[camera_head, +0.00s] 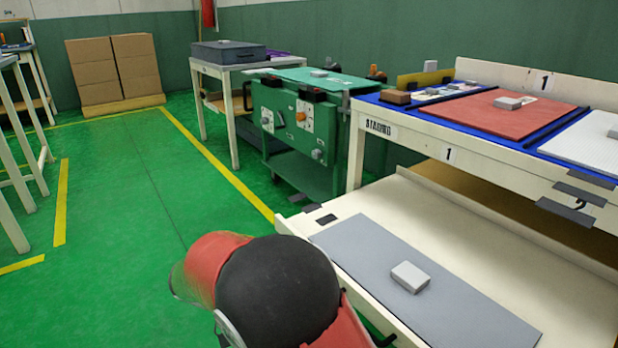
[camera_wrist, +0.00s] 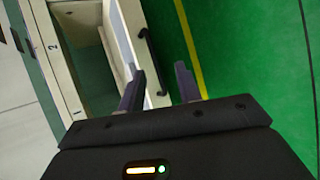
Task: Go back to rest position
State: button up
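My gripper (camera_wrist: 160,78) shows in the wrist view with its two dark fingers apart and nothing between them. Beyond the fingers, a pale open drawer (camera_wrist: 118,35) with a dark handle shows at left centre, and green floor (camera_wrist: 245,60) at right. I cannot tell how far the fingers are from the drawer. In the head view only my red and black arm shows, at bottom centre; the gripper is hidden there.
A white workbench (camera_head: 500,155) at right holds a red mat (camera_head: 480,113) and grey blocks. A green cart (camera_head: 280,150) stands behind. Green floor (camera_head: 110,200) at left is clear.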

jog(key=s+d+r+m+t+y+p, duration=0.1)
jog(key=s+d+r+t+y+p, duration=0.1)
jog(key=s+d+r+y, duration=0.3)
jog(key=s+d+r+m+t+y+p, duration=0.1)
jog(key=s+d+r+t+y+p, duration=0.1)
jog(key=s+d+r+y, duration=0.4)
jog(key=s+d+r+t, duration=0.1)
jog(key=s+d+r, duration=0.1)
jog(key=d+r, duration=0.3)
jog(key=shift+d+m+t+y+p, duration=0.3)
jog(key=shift+d+m, duration=0.1)
jog(key=shift+d, duration=1.1)
